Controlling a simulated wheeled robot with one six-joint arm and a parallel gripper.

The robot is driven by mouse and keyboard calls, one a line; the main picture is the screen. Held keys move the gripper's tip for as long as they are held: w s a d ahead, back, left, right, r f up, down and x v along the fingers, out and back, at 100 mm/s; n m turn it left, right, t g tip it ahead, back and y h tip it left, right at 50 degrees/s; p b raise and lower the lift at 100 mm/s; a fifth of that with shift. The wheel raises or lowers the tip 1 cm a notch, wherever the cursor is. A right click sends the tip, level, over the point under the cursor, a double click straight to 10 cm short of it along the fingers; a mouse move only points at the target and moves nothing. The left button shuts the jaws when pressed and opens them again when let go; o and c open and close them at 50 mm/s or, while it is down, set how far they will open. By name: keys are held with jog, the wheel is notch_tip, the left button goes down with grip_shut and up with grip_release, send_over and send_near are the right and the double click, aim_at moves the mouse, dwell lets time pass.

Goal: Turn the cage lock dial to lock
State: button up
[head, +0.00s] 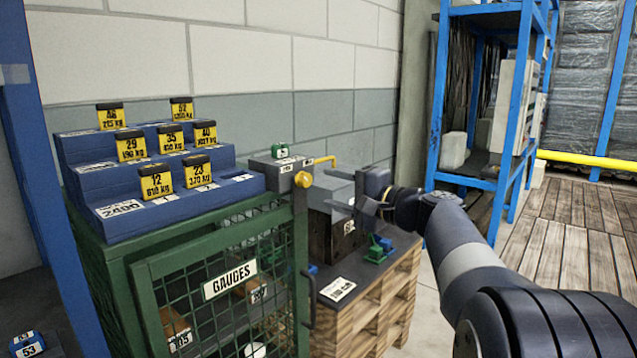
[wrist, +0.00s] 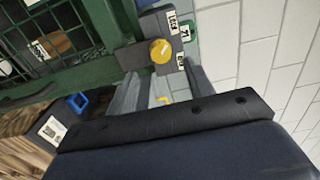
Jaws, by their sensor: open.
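The yellow round dial (head: 303,180) sits on the front of a grey lock box (head: 277,171) on top of the green mesh cage (head: 139,250). In the wrist view the dial (wrist: 160,51) lies just beyond the fingertips, roughly centred between them. Small white labels (wrist: 173,21) are on the box near it; the dial's pointing direction is not clear. My gripper (head: 329,190) is open and empty, to the right of the dial and apart from it. Its two fingers also show in the wrist view (wrist: 160,72).
A blue stepped rack (head: 120,222) with several yellow-labelled blocks stands on the cage. A wooden pallet stack (head: 385,300) bearing dark blocks and a green-blue item (head: 378,250) is below my gripper. A yellow bent bar (head: 322,161) is behind the dial. The wall is close behind.

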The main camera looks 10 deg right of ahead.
aim_at(308, 182)
jog(key=v, duration=0.4)
jog(key=shift+s, duration=0.1)
jog(key=b+x, duration=0.1)
jog(key=x, duration=0.9)
jog(key=shift+a, duration=0.1)
jog(key=shift+w+a, duration=0.15)
jog(key=shift+w, duration=0.25)
